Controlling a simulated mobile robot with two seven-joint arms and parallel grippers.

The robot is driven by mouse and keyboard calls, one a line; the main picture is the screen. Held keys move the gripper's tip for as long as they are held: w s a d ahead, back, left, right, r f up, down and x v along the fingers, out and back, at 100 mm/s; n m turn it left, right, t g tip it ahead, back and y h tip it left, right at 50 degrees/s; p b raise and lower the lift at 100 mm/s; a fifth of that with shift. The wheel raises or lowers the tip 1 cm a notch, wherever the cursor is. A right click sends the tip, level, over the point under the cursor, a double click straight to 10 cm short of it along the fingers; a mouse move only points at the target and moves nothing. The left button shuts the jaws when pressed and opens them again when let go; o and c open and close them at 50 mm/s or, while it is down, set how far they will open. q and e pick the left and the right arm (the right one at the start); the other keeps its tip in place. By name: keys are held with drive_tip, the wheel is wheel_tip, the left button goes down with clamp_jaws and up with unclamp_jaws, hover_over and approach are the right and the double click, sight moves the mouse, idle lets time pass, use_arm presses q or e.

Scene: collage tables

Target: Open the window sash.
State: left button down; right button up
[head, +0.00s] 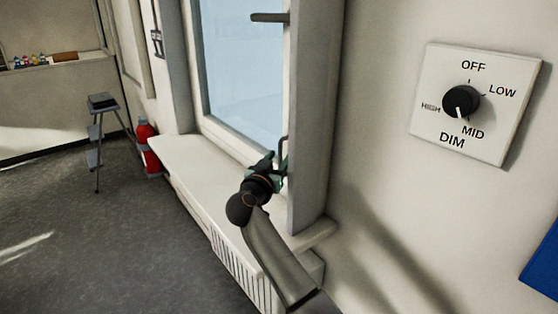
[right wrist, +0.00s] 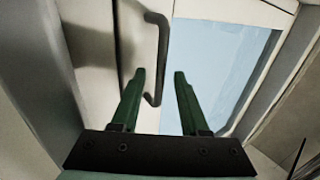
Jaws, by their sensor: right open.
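The window sash (head: 240,75) has a pale frame around light blue glass; it also shows in the right wrist view (right wrist: 225,65). A dark bent-bar handle (head: 284,150) stands at its right side, low down; in the right wrist view the handle (right wrist: 162,50) hangs ahead of my fingers. My right gripper (head: 277,172) is open at the handle's lower end. In the right wrist view its two green fingers (right wrist: 158,72) are apart, with the handle's lower end appearing between them. I cannot tell whether they touch it. My left gripper is not in view.
A pale sill (head: 185,155) runs under the window, above a slotted heater panel (head: 232,262). A dark bar (head: 270,17) sticks out higher on the window. A dimmer panel (head: 425,75) is on the right wall. A red extinguisher (head: 147,150) and a stool (head: 103,103) stand left.

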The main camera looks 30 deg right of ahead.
clamp_jaws()
idle(0.4)
idle(1.1)
